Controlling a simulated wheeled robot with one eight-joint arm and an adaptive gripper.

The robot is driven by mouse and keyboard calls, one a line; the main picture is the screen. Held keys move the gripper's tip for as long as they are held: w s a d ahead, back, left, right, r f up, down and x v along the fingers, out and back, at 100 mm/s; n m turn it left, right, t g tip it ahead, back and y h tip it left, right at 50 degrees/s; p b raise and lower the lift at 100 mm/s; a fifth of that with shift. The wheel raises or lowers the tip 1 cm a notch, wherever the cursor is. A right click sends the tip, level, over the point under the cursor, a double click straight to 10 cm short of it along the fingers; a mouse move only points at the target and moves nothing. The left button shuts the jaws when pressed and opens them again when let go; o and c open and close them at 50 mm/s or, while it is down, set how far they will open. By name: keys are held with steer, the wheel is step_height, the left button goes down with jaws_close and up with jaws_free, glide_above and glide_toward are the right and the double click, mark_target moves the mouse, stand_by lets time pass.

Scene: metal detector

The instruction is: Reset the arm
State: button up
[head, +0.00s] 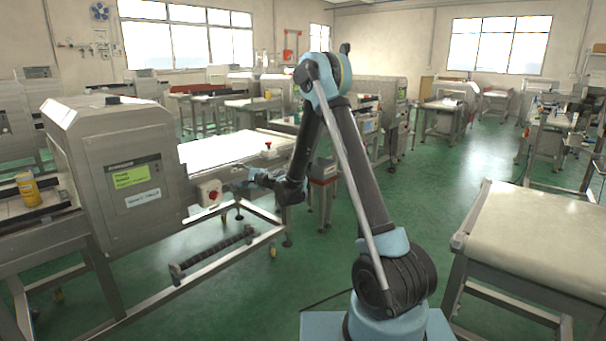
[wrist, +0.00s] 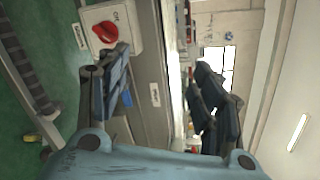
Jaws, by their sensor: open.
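My gripper (wrist: 165,90) is open and empty in the wrist view, with its two dark fingers wide apart. In the head view my arm reaches to the left, and my gripper (head: 240,178) is at the side of the metal detector's conveyor (head: 225,150), near a red switch on a grey box (head: 209,193). The red switch (wrist: 105,31) shows large in the wrist view, close to the left finger. I cannot tell whether the finger touches the box.
The metal detector housing (head: 125,165) with a green-lit screen stands left. A yellow can (head: 28,189) stands on its left-hand belt. A table (head: 530,230) stands at the right. Green floor (head: 240,305) lies open between the machine and my base.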

steer(key=s+d+r+n+g+h, duration=0.2)
steer(key=s+d+r+n, duration=0.25)
steer(key=s+d, duration=0.45)
steer(key=s+d+r+n+g+h, duration=0.1)
steer(key=s+d+r+n+h, duration=0.35)
steer(key=d, duration=0.75)
steer(key=s+d+f+n+g+h, duration=0.1)
steer(key=s+d+f+h, duration=0.1)
steer(key=s+d, duration=0.7)
steer(key=s+d+f+g+h, duration=0.2)
steer(key=s+d+f, duration=0.3)
steer(key=s, duration=1)
steer(key=s+d+f+n+g+h, duration=0.1)
steer(key=s+d+f+h, duration=0.1)
steer(key=s+d, duration=1)
steer(key=shift+d+f+n+h, duration=0.3)
steer(key=shift+f+h, duration=0.05)
steer(key=shift+f, duration=0.4)
